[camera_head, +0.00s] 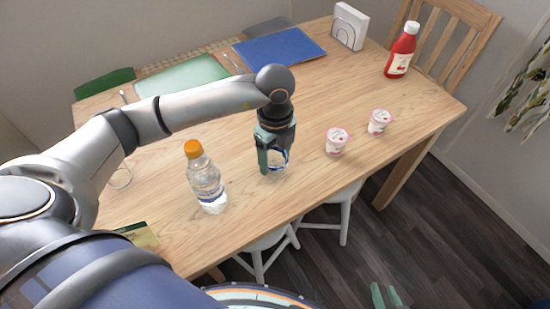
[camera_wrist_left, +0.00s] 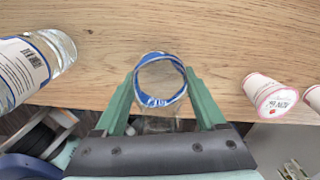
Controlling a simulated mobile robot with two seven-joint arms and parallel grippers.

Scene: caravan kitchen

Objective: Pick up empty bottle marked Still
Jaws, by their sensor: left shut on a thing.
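A clear, empty-looking bottle with a blue label (camera_wrist_left: 160,82) is between the green fingers of my left gripper in the left wrist view. In the head view the bottle (camera_head: 279,162) is near the table's front edge, partly hidden by the gripper. My left gripper (camera_head: 272,160) comes down from above and is shut on this bottle. The label's lettering is too small to read surely. My right gripper (camera_head: 386,296) is at the bottom of the head view, its green fingers apart, empty, below the table level.
A water-filled bottle with an orange cap (camera_head: 206,180) stands left of my left gripper. Two yogurt cups (camera_head: 337,142) (camera_head: 379,122) stand to the right. A red ketchup bottle (camera_head: 401,52) and napkin holder (camera_head: 350,26) are at the back of the wooden table (camera_head: 300,100).

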